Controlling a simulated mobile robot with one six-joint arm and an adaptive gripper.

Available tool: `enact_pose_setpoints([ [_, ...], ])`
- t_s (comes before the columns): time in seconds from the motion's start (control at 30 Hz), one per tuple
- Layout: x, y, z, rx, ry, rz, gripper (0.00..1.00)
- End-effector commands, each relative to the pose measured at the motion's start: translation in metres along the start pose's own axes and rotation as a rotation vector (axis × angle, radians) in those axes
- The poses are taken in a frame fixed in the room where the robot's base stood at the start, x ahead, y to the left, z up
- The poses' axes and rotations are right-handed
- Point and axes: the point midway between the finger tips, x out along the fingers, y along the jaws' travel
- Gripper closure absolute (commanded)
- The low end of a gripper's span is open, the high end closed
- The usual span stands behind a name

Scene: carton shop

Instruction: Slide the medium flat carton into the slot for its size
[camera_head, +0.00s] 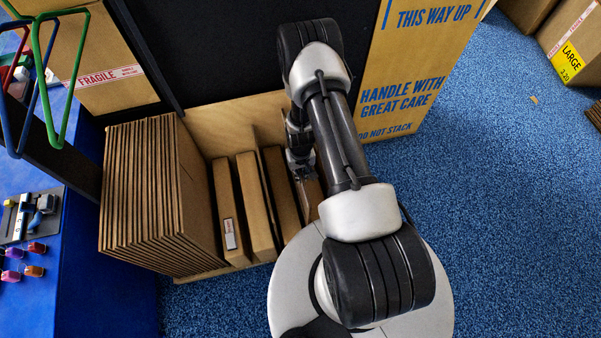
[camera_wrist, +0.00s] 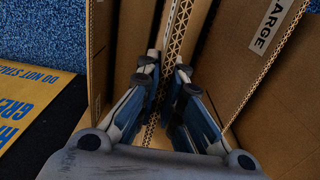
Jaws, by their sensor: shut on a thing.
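My gripper (camera_wrist: 166,75) is shut on a flat brown carton (camera_wrist: 179,38), whose corrugated edge runs between the two fingertips in the wrist view. I cannot read a size on this carton. In the head view my gripper (camera_head: 301,166) is low over the right part of the wooden rack (camera_head: 205,116), mostly covered by my arm. The held carton is largely hidden there, so I cannot tell how deep it sits in a slot. A carton marked LARGE (camera_wrist: 277,62) stands to the right of the fingers in the wrist view, close beside them.
Several flat cartons (camera_head: 150,190) stand packed at the rack's left. Separate upright cartons (camera_head: 257,200) fill spaces nearer my gripper. A dark panel (camera_head: 210,60) rises behind the rack, and a large printed carton (camera_head: 410,75) stands at its right. Blue floor (camera_head: 520,200) is clear farther right.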

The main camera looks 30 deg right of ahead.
Motion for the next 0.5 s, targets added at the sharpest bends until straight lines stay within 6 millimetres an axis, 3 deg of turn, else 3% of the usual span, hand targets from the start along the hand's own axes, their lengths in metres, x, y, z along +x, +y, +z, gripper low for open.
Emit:
enact_pose_setpoints([
  [0.5, 0.042, 0.000, 0.000, 0.000, 0.000, 0.000, 1.00],
])
